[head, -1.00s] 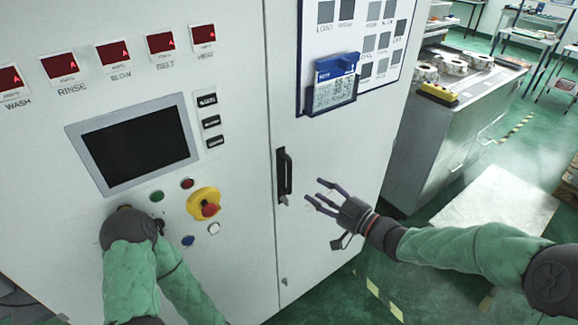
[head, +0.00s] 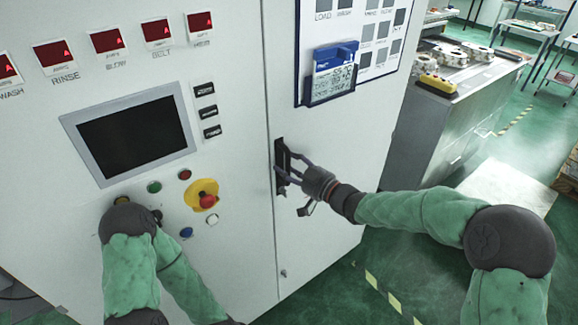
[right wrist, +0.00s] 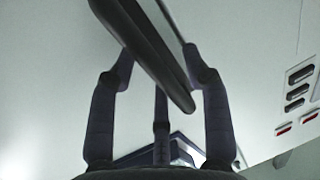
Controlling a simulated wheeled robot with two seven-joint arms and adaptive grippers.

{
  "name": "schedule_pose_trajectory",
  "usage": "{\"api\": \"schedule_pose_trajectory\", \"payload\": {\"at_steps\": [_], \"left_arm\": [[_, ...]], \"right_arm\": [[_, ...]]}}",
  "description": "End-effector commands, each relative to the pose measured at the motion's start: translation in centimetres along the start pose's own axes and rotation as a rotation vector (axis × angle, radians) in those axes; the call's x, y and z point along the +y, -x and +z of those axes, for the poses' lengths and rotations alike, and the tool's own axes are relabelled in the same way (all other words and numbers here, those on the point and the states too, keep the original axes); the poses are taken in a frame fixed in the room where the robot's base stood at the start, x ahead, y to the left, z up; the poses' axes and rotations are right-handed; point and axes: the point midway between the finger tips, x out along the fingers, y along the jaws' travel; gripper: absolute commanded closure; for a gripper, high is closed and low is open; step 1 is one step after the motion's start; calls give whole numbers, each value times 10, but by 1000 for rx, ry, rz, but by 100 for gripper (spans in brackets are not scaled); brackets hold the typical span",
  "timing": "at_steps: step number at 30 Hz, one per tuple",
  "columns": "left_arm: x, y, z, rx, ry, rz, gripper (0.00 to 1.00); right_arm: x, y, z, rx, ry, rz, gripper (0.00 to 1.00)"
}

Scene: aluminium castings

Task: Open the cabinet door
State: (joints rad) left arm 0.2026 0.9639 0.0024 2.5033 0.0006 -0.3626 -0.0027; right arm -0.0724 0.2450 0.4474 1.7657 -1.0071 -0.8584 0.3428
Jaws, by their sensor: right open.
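The cabinet door (head: 330,150) is a white panel in the right half of the cabinet front and looks shut. Its handle (head: 279,158) is a dark upright bar near the door's left edge. My right gripper (head: 283,166) is open at the handle, coming from the right. In the right wrist view the handle (right wrist: 150,55) runs between the spread fingers, which are not closed on it. Whether a finger touches it, I cannot tell. My left arm is bent in front of the control panel; its gripper is outside the picture.
The control panel left of the door carries a screen (head: 130,135), a red emergency knob (head: 207,200) on yellow and several buttons. A blue-topped card holder (head: 332,75) hangs on the door above the handle. A grey workbench (head: 440,115) stands to the right, with green floor between.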

Motion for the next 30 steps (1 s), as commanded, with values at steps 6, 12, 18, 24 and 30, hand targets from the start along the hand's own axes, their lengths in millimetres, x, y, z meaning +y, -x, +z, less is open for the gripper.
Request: {"api": "schedule_pose_trajectory", "payload": {"at_steps": [6, 12, 18, 24, 30], "left_arm": [[0, 0, 0, 0, 0, 0, 60], [0, 0, 0, 0, 0, 0, 60], [0, 0, 0, 0, 0, 0, 60], [1, 3, 0, 0, 0, 0, 60], [4, 12, 0, 0, 0, 0, 60]], "right_arm": [[0, 0, 0, 0, 0, 0, 51], [0, 0, 0, 0, -1, 1, 100], [0, 0, 0, -1, -1, 0, 100], [2, 11, 0, -2, -1, -9, 100], [7, 41, -1, -4, -2, -45, 100]]}}
